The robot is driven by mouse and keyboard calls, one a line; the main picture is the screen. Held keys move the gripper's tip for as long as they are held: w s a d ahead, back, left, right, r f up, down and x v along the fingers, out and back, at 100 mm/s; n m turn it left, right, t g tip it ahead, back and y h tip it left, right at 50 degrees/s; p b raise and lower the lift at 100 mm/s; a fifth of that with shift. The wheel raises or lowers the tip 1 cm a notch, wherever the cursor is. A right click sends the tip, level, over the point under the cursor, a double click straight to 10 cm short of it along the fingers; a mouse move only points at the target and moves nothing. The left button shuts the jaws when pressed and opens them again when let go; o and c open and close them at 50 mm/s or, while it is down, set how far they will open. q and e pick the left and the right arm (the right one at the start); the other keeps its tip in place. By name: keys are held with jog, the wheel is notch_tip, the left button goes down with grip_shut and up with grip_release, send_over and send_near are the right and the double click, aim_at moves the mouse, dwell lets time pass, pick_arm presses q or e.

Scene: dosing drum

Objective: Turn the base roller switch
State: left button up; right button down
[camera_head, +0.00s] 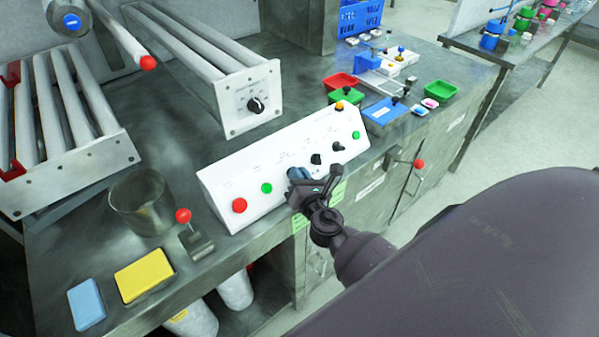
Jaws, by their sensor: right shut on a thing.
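The white sloped control panel (222,183) stands on the metal bench, with a red button (239,205), green buttons and black rotary knobs (316,159). Its small labels are too blurred to read. My right gripper (297,174) is at the panel's front face, left of the two visible black knobs. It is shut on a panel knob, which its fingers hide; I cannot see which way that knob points. A separate black rotary switch (256,105) is on the grey end plate of the roller unit behind. My left gripper is not in view.
Red, blue and green trays (440,92) are to the right. Rollers stand behind. My right arm covers the lower right.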

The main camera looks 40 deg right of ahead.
dwell(0.5)
jog(key=c, duration=1.2)
grip_release()
jog(key=shift+s+a, duration=0.1)
jog(key=shift+s, duration=0.4)
jog(key=b+v, duration=0.1)
jog(key=v, duration=0.8)
jog(key=shift+s+a+b, duration=0.25)
jog(key=shift+s+b, duration=0.1)
